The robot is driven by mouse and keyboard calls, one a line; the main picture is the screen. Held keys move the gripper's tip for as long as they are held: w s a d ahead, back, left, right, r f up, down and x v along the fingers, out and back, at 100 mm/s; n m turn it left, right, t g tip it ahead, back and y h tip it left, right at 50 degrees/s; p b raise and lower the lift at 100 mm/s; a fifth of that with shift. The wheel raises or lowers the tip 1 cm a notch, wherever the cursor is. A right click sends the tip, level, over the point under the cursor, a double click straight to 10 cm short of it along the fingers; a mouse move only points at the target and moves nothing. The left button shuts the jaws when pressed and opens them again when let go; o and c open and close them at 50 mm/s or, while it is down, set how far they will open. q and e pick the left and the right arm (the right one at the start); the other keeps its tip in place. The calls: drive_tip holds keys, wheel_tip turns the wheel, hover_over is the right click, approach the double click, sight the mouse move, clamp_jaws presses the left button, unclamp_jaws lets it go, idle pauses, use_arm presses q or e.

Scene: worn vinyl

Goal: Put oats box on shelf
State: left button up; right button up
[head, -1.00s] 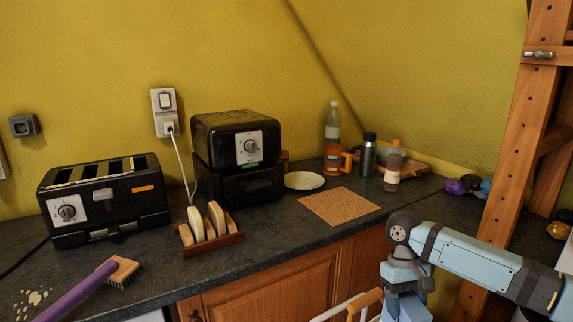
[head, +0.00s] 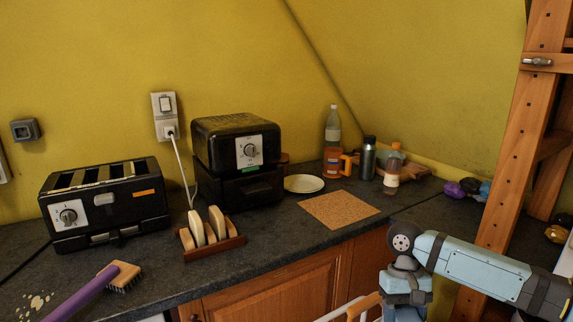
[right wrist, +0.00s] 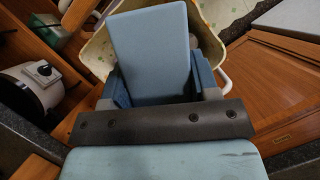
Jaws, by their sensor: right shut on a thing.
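In the right wrist view my right gripper (right wrist: 160,88) is shut on a plain light-blue box (right wrist: 152,48), its blue fingers on either side. No label shows, so I cannot read whether it is the oats box. The box stands out beyond the fingers over a cream bin (right wrist: 95,52). In the head view only my right arm shows at lower right; its fingers are below the frame. A wooden rack, likely the shelf, has an upright (head: 515,160) at the right; its boards are not clear there. My left gripper is not in view.
The dark counter (head: 275,235) holds a toaster (head: 105,203), a black oven (head: 237,160), a toast rack (head: 212,250), a cork mat (head: 338,208) and several bottles. A purple-handled brush (head: 75,300) lies at front left. Wooden boards and a white dialled appliance (right wrist: 30,88) lie left in the wrist view.

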use_arm(q)
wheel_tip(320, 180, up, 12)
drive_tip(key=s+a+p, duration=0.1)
drive_tip(key=p, duration=1.6)
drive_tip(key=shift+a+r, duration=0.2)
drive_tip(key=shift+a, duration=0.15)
use_arm(e)
drive_tip(key=s+r, duration=0.4)
drive_tip(key=r, duration=0.4)
drive_tip(key=s+r, duration=0.4)
drive_tip(key=r, duration=0.4)
drive_tip(key=shift+r, duration=0.15)
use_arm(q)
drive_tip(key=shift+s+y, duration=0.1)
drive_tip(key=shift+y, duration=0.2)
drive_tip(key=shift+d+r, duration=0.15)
use_arm(e)
drive_tip(key=shift+w, duration=0.1)
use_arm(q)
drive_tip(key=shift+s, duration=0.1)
